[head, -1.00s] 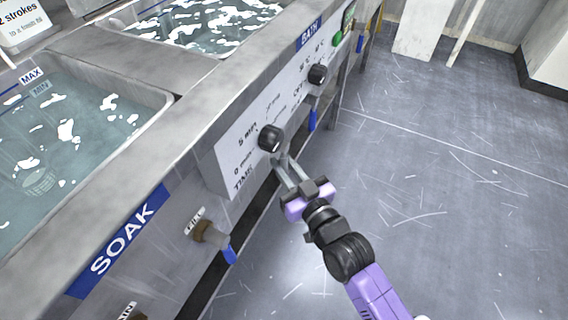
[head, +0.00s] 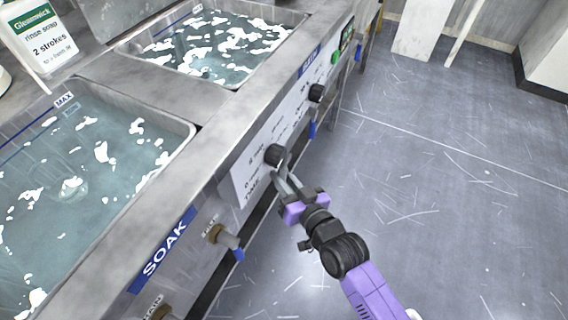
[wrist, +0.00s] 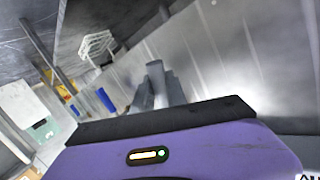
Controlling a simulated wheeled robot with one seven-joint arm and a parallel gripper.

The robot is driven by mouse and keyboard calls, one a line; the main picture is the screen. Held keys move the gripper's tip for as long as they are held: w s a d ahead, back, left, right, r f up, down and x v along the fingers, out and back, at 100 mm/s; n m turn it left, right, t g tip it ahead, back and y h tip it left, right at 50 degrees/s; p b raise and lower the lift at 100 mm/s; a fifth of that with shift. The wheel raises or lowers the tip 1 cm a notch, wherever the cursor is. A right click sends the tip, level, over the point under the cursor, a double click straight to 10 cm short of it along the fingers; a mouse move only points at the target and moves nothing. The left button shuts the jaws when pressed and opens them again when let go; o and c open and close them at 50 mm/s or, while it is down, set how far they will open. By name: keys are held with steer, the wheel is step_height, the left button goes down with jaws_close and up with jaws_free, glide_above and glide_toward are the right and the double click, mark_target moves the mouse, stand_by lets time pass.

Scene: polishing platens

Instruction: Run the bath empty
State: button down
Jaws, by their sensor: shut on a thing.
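The bath (head: 158,52) is the far basin, with rippling water in it and a blue BATH label (head: 309,62) on its front. Below that label are a black knob (head: 316,92) and a blue valve handle (head: 312,129). A second black knob (head: 274,155) sits on the white panel near the TIME lettering. My gripper (head: 281,172) is at this nearer knob, with its fingers shut on it. The wrist view shows the fingers (wrist: 160,85) close together; the knob cannot be made out there.
The SOAK basin (head: 190,135), also holding water, is nearer on the left. Below it are a brass valve with a blue handle (head: 225,238) and another fitting (head: 155,310). A green button (head: 334,57) is farther along the front. The floor (head: 450,220) on the right is clear.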

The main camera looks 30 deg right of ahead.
steer(key=s+a+r+m+g+y+p, duration=0.2)
steer(key=a+r+m+g+y+p, duration=0.1)
steer(key=p, duration=1.4)
steer(key=shift+s+a+r+m+g+y+p, duration=0.3)
steer(key=shift+r+m+g+y, duration=0.8)
steer(key=shift+m+g, duration=1)
steer(key=shift+r+m+t, duration=0.2)
steer(key=shift+m+t, duration=0.1)
steer(key=shift+m, duration=0.1)
steer(key=c, duration=1.6)
jaws_free()
steer(key=shift+d, duration=0.1)
